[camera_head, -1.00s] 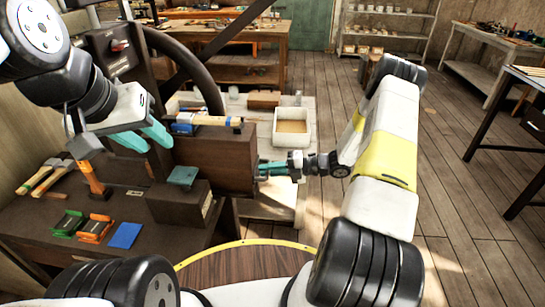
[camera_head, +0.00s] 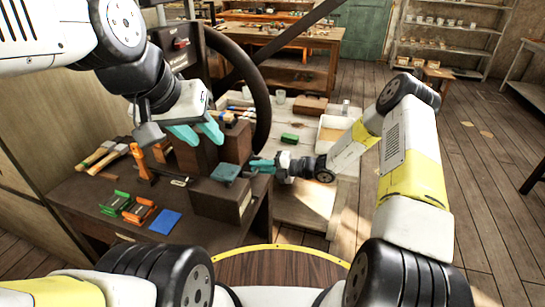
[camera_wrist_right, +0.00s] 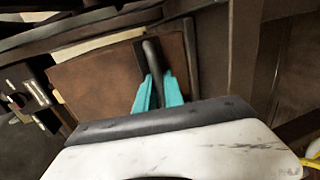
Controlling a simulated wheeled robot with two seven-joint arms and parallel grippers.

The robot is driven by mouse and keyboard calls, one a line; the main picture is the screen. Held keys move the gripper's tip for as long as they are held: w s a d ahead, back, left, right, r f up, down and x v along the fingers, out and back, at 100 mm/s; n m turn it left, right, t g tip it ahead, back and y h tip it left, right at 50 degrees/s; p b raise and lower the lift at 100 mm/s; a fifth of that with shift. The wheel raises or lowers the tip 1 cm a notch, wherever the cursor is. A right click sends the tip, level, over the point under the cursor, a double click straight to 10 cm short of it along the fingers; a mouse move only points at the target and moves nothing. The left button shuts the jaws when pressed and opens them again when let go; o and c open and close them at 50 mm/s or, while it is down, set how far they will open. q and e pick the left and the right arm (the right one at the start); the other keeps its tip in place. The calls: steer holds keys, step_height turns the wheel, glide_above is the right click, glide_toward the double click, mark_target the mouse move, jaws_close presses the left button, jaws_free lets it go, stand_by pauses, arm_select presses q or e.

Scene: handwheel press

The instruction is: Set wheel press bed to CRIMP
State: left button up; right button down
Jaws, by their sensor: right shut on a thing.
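The wheel press (camera_head: 180,43) has a large dark handwheel (camera_head: 268,95) at upper left of the head view. Its brown bed block (camera_head: 236,142) shows below, partly hidden behind my left gripper. My right gripper (camera_head: 262,165) reaches the block's right side. In the right wrist view, its teal fingers (camera_wrist_right: 158,92) are shut on a dark upright handle (camera_wrist_right: 151,55) in front of a brown panel (camera_wrist_right: 100,85). My left gripper (camera_head: 197,134) is open and empty, hanging in front of the press. No CRIMP mark is readable.
A dark box with a teal block (camera_head: 225,172) stands in front of the bed. A low pale table (camera_head: 305,200) with a white tray (camera_head: 335,130) is behind my right gripper.

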mark_target(247, 164)
steer(key=shift+r+x, duration=0.2)
steer(key=shift+x, duration=0.7)
steer(key=shift+r+x, duration=0.2)
steer(key=shift+x, duration=0.75)
steer(key=shift+a, duration=0.1)
steer(key=c, duration=1.5)
jaws_free()
steer(key=shift+w+a, duration=0.1)
steer(key=shift+a, duration=0.05)
steer(key=v, duration=0.8)
